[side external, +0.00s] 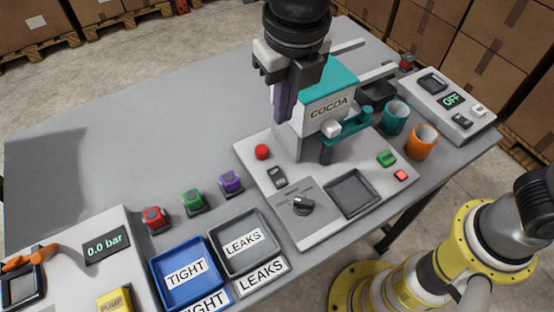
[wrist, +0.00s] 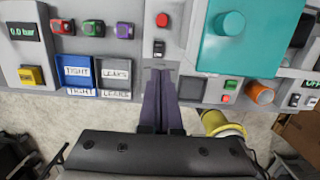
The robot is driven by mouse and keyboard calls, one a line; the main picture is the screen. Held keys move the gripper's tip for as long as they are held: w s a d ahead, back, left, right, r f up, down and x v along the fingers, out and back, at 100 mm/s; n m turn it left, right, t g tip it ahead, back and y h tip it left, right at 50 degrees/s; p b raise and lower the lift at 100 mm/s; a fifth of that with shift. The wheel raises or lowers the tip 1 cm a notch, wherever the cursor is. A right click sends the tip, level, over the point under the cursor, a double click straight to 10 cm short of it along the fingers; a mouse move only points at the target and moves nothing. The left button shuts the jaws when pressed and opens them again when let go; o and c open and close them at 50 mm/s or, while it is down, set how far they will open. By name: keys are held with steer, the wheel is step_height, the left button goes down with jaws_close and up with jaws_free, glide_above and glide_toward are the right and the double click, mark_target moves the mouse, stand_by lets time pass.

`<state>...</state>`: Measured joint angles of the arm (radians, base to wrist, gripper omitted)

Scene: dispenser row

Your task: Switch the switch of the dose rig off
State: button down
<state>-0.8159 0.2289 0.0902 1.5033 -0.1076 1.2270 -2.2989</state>
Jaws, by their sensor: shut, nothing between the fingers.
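The cocoa dispenser (side external: 330,105) stands on a pale base panel; no label reading "dose rig" is visible. A small dark rocker switch (side external: 277,177) sits on that panel, below a red button (side external: 261,152). The rocker also shows in the wrist view (wrist: 159,48), just beyond my fingertips. Its on or off position is too small to tell. A dark rotary knob (side external: 303,205) is to its lower right, hidden behind my fingers in the wrist view. My gripper (side external: 284,117) is shut and empty, fingers pointing down, raised above the panel beside the dispenser; its fingers show in the wrist view (wrist: 158,72).
At right, a box has an OFF display (side external: 451,100) and another dark switch (side external: 461,120). Teal (side external: 394,117) and orange (side external: 422,142) cups stand near it. Blue (side external: 183,274) and grey (side external: 243,243) trays, several coloured blocks and a gauge box (side external: 106,249) are left.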

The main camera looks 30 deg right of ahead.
steer(key=shift+f, duration=1.2)
glide_toward(276, 171)
steer(key=f, duration=0.4)
steer(key=w+f, duration=0.1)
steer(key=f, duration=0.1)
steer(key=shift+f, duration=0.4)
steer(key=shift+w, duration=0.1)
steer(key=shift+w+f, duration=0.1)
steer(key=shift+f, duration=0.1)
